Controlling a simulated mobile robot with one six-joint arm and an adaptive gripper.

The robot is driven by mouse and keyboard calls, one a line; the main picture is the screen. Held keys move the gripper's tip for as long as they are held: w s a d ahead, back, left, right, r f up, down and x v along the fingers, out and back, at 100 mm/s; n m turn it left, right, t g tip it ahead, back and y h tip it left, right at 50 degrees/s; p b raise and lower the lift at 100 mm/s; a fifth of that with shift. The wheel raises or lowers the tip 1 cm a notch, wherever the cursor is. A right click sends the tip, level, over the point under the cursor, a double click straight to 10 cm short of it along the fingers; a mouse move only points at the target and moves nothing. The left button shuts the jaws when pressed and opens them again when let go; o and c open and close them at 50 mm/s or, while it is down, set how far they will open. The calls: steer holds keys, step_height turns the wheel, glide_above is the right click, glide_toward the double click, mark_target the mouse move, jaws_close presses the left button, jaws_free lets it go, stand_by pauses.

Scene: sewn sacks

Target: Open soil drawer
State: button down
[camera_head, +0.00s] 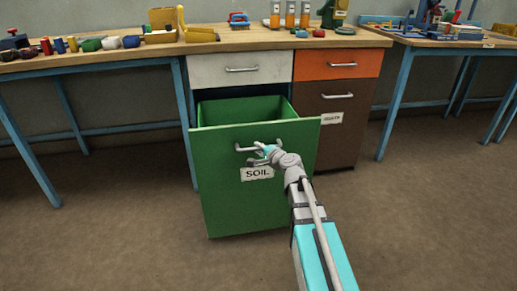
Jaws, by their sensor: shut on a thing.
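The soil drawer (228,205) is a deep green drawer with a white "SOIL" label (257,174) on its front. It stands pulled well out from under the workbench, and its inside, open at the top, shows green walls. Its metal bar handle (246,149) sits above the label. My gripper (264,151) is at the right part of this handle and shut on it. The fingertips are small in view and partly cover the handle. My arm reaches in from the lower right.
A white drawer (215,71) above, an orange drawer (340,60) and a brown drawer (330,140) at right are shut. The wooden benchtop (270,39) holds spools, pouches and bottles. A second bench (440,42) stands at right. The brown floor (110,240) is clear.

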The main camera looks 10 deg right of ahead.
steer(key=c, duration=0.6)
jaws_free()
steer(key=shift+s, duration=0.15)
